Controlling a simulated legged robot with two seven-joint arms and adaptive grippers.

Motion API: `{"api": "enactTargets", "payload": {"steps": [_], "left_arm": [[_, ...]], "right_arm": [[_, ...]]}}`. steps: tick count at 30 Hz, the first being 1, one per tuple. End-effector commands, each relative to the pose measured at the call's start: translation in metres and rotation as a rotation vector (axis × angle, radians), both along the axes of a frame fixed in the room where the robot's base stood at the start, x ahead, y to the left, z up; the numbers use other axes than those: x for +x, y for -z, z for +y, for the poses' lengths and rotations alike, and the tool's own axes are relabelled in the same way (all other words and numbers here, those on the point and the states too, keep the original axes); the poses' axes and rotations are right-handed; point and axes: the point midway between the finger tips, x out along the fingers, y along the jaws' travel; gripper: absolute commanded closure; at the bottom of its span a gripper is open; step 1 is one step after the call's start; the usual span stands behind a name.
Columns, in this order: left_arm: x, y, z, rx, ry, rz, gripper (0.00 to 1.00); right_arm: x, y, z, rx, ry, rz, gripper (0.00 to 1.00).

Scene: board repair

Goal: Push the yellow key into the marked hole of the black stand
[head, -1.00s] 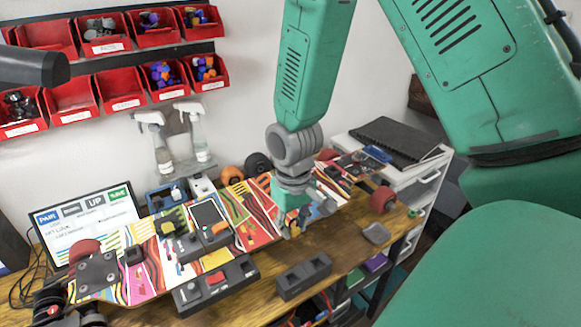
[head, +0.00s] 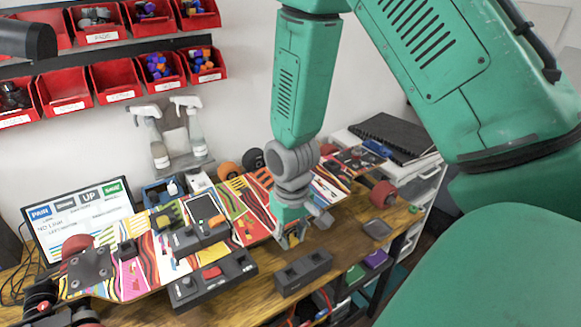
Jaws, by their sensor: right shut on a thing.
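My right gripper (head: 291,240) comes down from above, fingers pointing down, over the table just behind the black stand. It is shut on a small piece, which I take to be the yellow key; the fingers mostly hide it and only a yellowish trace shows. The black stand (head: 303,275) is a dark block with square openings in its top, lying near the front of the wooden table. The gripper is apart from it. I cannot make out which hole is marked. My left gripper is not in view.
A colourful skateboard deck (head: 137,276) lies across the table, with dark control boxes (head: 212,281) on and before it. A small grey tray (head: 377,229) lies right of the stand. A tablet screen (head: 85,222), spray bottles (head: 154,135) and red bins (head: 115,80) are behind.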

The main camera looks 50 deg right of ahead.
Motion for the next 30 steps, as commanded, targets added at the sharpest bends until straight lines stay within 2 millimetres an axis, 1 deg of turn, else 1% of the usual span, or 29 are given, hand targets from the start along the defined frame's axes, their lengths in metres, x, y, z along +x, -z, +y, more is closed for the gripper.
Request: {"api": "enactTargets", "payload": {"steps": [1,30], "left_arm": [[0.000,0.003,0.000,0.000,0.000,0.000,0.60],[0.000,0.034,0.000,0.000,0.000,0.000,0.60]], "right_arm": [[0.000,0.005,0.000,0.000,0.000,0.000,1.00],[0.000,0.063,0.001,0.000,0.001,0.001,1.00]]}}
